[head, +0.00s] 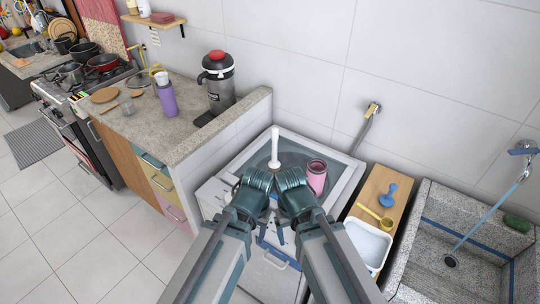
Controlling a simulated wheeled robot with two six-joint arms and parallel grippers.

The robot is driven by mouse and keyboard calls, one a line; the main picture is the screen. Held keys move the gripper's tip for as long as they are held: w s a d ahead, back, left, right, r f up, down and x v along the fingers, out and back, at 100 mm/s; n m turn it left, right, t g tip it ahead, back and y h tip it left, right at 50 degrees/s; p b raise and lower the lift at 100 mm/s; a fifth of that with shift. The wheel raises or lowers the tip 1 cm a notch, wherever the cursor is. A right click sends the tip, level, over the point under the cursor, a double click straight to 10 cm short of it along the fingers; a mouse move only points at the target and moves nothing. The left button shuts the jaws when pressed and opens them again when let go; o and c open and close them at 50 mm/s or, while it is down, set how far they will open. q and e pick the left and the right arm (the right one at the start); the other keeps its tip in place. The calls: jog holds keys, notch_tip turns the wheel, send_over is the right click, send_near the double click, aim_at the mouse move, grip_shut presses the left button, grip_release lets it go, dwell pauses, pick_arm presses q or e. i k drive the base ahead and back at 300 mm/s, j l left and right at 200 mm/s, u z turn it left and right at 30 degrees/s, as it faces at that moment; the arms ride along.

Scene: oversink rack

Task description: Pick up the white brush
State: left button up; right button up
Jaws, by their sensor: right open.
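My right gripper (279,233) is open, low in front of the appliance and apart from the brush. My left gripper is mostly hidden by my own arm, and its jaws cannot be made out. Both arms reach up from the bottom of the view, in front of the brush.
A wooden board (374,190) at right holds a blue plunger-like tool (388,196) and a yellow scoop (376,218), with a white tub (368,243) in front. A stone sink (475,245) is far right. A counter (150,130) at left holds a purple bottle (167,99) and a dark jug (217,84).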

aim_at(274, 166)
jog(key=z, duration=1.6)
jog(key=j, duration=0.5)
jog(key=k+j, duration=0.15)
jog(key=j, duration=0.8)
jog(key=k, duration=0.05)
